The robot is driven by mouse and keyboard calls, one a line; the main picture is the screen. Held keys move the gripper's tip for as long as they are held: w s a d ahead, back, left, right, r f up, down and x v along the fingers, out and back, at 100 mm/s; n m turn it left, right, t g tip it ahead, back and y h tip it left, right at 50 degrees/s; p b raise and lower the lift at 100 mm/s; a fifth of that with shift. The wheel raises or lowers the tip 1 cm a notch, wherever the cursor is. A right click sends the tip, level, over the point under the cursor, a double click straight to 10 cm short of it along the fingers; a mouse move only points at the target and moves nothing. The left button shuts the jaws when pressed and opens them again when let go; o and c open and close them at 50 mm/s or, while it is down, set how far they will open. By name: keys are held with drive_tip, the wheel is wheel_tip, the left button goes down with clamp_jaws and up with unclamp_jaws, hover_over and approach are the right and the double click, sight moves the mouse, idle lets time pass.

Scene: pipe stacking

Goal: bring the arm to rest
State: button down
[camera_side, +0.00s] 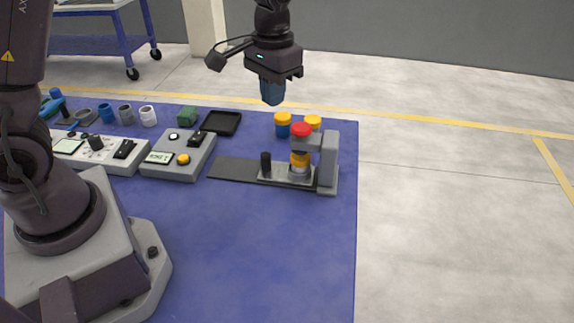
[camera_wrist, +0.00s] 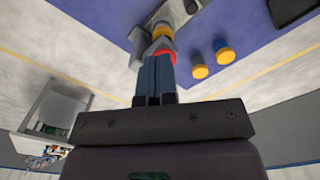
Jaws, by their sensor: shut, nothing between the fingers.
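My gripper (camera_side: 272,92) hangs in the air above the far side of the blue work surface, pointing down. Its blue fingers are shut together with nothing between them; they also show closed in the wrist view (camera_wrist: 156,72). The gripper is apart from all of these.
Two yellow-capped pieces (camera_side: 283,125) (camera_side: 313,122) stand behind the fixture. The front of the blue surface (camera_side: 270,250) is clear.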

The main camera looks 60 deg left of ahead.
drive_tip(key=s+r+t, duration=0.3)
drive_tip(key=s+r, duration=0.3)
drive_tip(key=s, duration=0.3)
drive_tip(key=s+d+r+m+t, duration=0.1)
drive_tip(key=s+r+t, duration=0.1)
drive_tip(key=s+r, duration=0.4)
drive_tip(key=s, duration=0.3)
drive_tip(key=shift+s+r+m+t, duration=0.15)
drive_tip(key=shift+s+m+t, duration=0.15)
drive_tip(key=shift+s+t, duration=0.1)
